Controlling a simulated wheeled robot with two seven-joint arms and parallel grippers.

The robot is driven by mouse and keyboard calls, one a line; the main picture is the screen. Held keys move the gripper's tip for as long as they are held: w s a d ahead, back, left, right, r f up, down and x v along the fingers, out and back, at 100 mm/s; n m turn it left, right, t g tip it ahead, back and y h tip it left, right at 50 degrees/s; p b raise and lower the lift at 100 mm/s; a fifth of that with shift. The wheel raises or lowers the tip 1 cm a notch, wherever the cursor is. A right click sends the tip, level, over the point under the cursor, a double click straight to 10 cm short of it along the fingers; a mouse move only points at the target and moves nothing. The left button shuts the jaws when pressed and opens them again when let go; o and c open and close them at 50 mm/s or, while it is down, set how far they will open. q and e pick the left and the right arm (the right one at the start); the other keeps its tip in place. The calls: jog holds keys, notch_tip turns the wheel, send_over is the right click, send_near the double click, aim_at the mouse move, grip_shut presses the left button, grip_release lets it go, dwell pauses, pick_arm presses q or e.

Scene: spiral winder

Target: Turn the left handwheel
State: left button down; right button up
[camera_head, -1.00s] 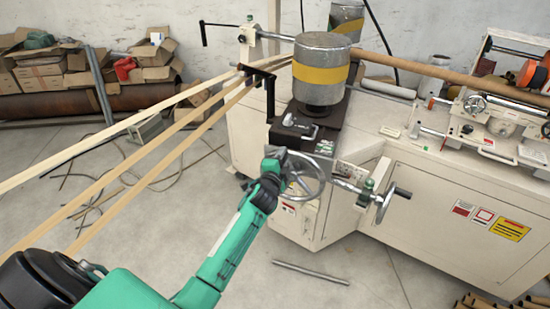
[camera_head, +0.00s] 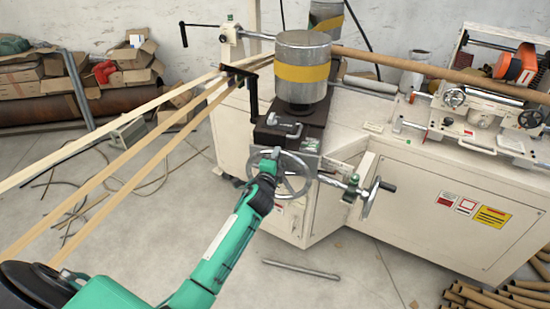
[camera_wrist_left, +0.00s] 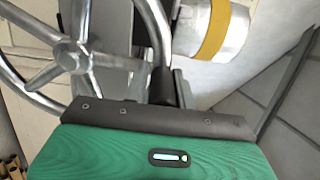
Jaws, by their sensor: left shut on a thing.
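The left handwheel (camera_head: 290,178) is a silver spoked wheel on the front of the cream machine. It fills the upper left of the left wrist view (camera_wrist_left: 75,55). My left gripper (camera_head: 270,157) is at the wheel's upper left rim, shut on its dark handle (camera_wrist_left: 163,86). The fingertips are largely hidden behind the gripper's dark and green body in the wrist view. A second handwheel (camera_head: 371,198) with a black handle stands to the right on the same shaft assembly. My right gripper is out of view.
A grey cylinder with a yellow band (camera_head: 303,72) stands above the wheel. Long pale strips (camera_head: 120,172) run in from the left. A metal rod (camera_head: 300,269) lies on the floor. Brown tubes (camera_head: 500,296) are piled at lower right.

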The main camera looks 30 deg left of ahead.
pick_arm(q)
jog(key=c, duration=1.3)
grip_release()
jog(key=shift+w+d+r, duration=0.1)
jog(key=shift+d+r, duration=0.1)
jog(key=shift+r, duration=0.25)
jog(key=shift+c, duration=0.2)
jog(key=shift+o, duration=0.5)
jog(key=shift+d+f, duration=0.1)
jog(key=shift+f, duration=0.05)
jog(key=shift+f, duration=0.1)
jog(key=s+d+b, duration=0.2)
jog(key=s, duration=1.1)
jog(key=shift+s+d, duration=0.25)
jog(key=shift+s, duration=0.05)
